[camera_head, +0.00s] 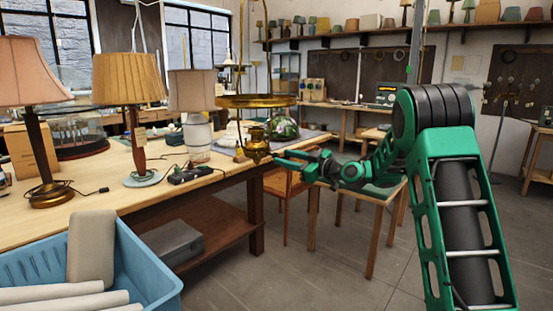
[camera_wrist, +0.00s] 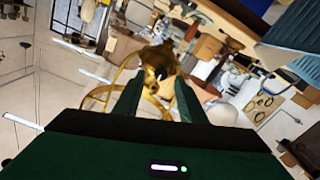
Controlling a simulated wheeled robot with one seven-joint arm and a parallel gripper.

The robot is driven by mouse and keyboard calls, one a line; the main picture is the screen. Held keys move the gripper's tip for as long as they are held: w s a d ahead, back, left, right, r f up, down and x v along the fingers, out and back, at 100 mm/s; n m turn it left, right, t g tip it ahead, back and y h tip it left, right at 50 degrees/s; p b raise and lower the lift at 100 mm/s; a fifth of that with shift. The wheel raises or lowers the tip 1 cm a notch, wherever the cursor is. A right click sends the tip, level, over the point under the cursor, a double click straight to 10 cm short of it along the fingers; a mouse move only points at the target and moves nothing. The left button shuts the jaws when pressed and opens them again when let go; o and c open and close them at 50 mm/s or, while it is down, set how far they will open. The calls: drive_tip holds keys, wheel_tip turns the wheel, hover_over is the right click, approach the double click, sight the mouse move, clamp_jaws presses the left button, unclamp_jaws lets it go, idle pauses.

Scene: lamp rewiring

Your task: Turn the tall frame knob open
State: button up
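A tall brass frame hangs at the centre of the head view, with a wide ring (camera_head: 257,101) and a brass lamp body (camera_head: 257,142) below it. In the wrist view the brass body (camera_wrist: 158,58) and part of the ring (camera_wrist: 98,97) lie just beyond my fingers. My gripper (camera_head: 279,157) is to the right of the brass body and points at it. In the wrist view my gripper (camera_wrist: 160,82) has its two green fingers apart, with a small brass part showing between them. I cannot tell whether a finger touches it. The knob is too small to make out clearly.
A wooden workbench (camera_head: 95,195) holds a pink-shaded lamp (camera_head: 28,75), a yellow-shaded lamp (camera_head: 128,80) and a pale-shaded lamp (camera_head: 192,92). A green glass shade (camera_head: 284,128) is behind the brass body. A blue crate (camera_head: 140,265) stands at front left.

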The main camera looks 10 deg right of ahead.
sight(278, 155)
drive_tip(key=shift+x, duration=2.65)
drive_tip(key=shift+c, duration=0.2)
